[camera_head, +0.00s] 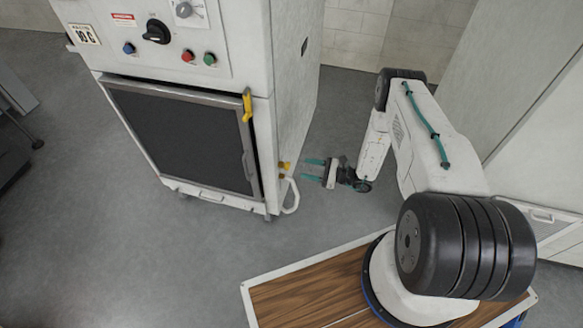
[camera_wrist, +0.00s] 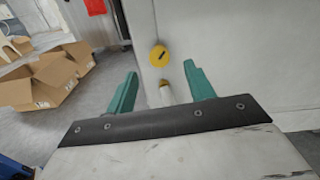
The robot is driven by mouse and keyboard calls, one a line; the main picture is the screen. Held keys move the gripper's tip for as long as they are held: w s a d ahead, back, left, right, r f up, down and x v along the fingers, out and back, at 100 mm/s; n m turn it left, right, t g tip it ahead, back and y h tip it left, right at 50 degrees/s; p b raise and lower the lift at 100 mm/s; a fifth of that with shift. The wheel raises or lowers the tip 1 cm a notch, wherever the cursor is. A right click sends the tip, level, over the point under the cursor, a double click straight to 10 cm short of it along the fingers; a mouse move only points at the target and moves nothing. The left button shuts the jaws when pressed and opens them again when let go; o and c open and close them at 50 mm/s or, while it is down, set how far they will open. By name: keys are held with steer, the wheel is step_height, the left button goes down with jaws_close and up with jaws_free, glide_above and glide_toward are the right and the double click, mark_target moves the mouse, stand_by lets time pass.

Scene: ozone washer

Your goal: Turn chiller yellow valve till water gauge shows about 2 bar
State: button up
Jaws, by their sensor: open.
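The chiller (camera_head: 290,90) is a white cabinet with a dark front panel. Its yellow valve (camera_head: 284,165) sits low on the right side, above a curved white pipe (camera_head: 292,195). In the wrist view the valve shows as a round yellow knob (camera_wrist: 159,56) with a dark slot, and a white pipe end (camera_wrist: 167,95) lies below it. My gripper (camera_head: 305,169) is open and empty, its teal fingers pointing at the valve from the right, a short gap away. In the wrist view the knob lies beyond and between the fingertips (camera_wrist: 160,70). A dial (camera_head: 184,9) is on the top panel; its reading is too small to tell.
A yellow door handle (camera_head: 247,104) is on the chiller's front right edge. A black knob (camera_head: 157,31) and colored buttons are above. Open cardboard boxes (camera_wrist: 35,85) lie on the floor at left in the wrist view. Grey floor (camera_head: 340,110) between chiller and arm is clear.

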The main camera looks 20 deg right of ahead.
mark_target(289, 167)
steer(key=x, duration=0.5)
steer(key=f+x, duration=0.1)
steer(key=x, duration=0.1)
steer(key=shift+a+f, duration=0.1)
steer(key=shift+a, duration=0.2)
steer(key=c, duration=1)
